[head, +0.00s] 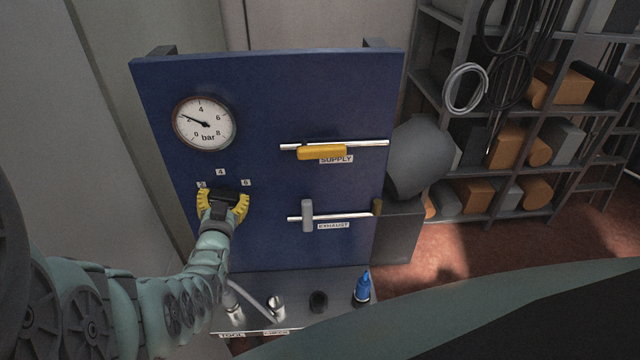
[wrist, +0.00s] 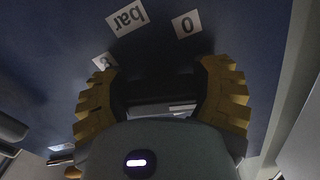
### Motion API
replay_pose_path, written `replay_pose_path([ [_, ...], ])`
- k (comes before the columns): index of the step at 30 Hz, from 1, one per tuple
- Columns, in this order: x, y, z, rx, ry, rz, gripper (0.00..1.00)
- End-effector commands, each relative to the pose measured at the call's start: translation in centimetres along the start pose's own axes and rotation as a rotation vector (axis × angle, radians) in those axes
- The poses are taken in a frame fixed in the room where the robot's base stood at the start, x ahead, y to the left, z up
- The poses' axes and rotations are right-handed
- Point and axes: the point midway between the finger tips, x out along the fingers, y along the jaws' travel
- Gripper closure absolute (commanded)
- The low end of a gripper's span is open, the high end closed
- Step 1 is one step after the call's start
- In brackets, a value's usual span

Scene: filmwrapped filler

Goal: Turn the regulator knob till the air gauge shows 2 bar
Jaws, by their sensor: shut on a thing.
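The round white air gauge (head: 205,123) sits at the upper left of the blue panel in the head view. Its needle points left and slightly up, between 0 and 4, about where 2 lies; the figure 2 itself is not legible. My gripper (head: 223,204) has its yellow fingers closed around the dark regulator knob below the gauge. The gripper hides most of the knob, so its pointer cannot be read. In the wrist view, the yellow fingers of my gripper (wrist: 160,98) stand either side of the dark knob, with labels "bar" (wrist: 127,17) and "0" (wrist: 186,24) beyond.
A yellow supply lever (head: 322,152) lies along its pipe; a grey exhaust lever (head: 307,216) stands across its pipe. A grey tank (head: 420,158) stands right of the panel, with storage racks beyond.

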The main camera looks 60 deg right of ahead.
Motion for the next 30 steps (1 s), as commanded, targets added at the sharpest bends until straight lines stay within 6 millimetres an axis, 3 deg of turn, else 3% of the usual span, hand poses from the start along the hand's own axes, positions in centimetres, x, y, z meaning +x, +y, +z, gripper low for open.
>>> replay_pose_path([
  [4,0.0,0.0,-0.1,0.002,0.003,-0.001,0.68],
  [5,0.0,0.0,-0.1,0.002,0.003,-0.001,0.27],
  [13,0.0,-0.1,0.0,0.004,0.001,-0.001,0.0],
  [30,-1.1,0.1,0.1,0.003,0.001,0.001,0.0],
])
